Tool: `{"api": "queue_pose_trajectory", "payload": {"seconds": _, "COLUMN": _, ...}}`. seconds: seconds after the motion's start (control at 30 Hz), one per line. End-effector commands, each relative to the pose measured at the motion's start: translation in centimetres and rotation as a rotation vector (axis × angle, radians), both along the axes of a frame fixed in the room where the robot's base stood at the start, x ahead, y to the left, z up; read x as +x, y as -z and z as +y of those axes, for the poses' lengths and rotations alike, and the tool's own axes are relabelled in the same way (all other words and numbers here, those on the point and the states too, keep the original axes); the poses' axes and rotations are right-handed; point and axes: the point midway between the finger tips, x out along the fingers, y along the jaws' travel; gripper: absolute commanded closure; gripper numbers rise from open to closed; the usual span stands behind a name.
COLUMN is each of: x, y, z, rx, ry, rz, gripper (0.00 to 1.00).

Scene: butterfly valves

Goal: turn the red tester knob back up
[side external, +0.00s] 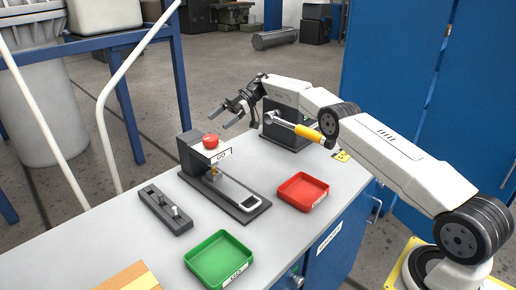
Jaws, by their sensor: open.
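A small brass-coloured part (213,173) shows below the tester head. My gripper (221,120) is open and empty, in the air above and slightly right of the knob. Its fingers point down to the left and appear apart from the knob. The knob's exact turn angle is too small to tell.
A red tray (302,192) and a green tray (219,260) stand on the grey bench. Behind, under my arm, is a dark block (287,125) with a yellow-handled lever (309,133). A cardboard-coloured item lies at the front.

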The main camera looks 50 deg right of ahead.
Motion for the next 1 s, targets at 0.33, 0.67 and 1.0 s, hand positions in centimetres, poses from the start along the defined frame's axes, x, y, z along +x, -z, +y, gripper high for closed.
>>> {"api": "queue_pose_trajectory", "payload": {"seconds": 0.33, "x": 0.0, "y": -3.6, "z": 0.0, "rx": 0.000, "ry": 0.000, "rz": 0.001, "gripper": 0.00}}
{"api": "queue_pose_trajectory", "payload": {"seconds": 0.67, "x": 0.0, "y": -4.0, "z": 0.0, "rx": 0.000, "ry": 0.001, "rz": 0.002, "gripper": 0.00}}
{"api": "queue_pose_trajectory", "payload": {"seconds": 1.0, "x": 1.2, "y": -4.7, "z": 0.8, "rx": 0.025, "ry": 0.047, "rz": -0.036, "gripper": 0.00}}
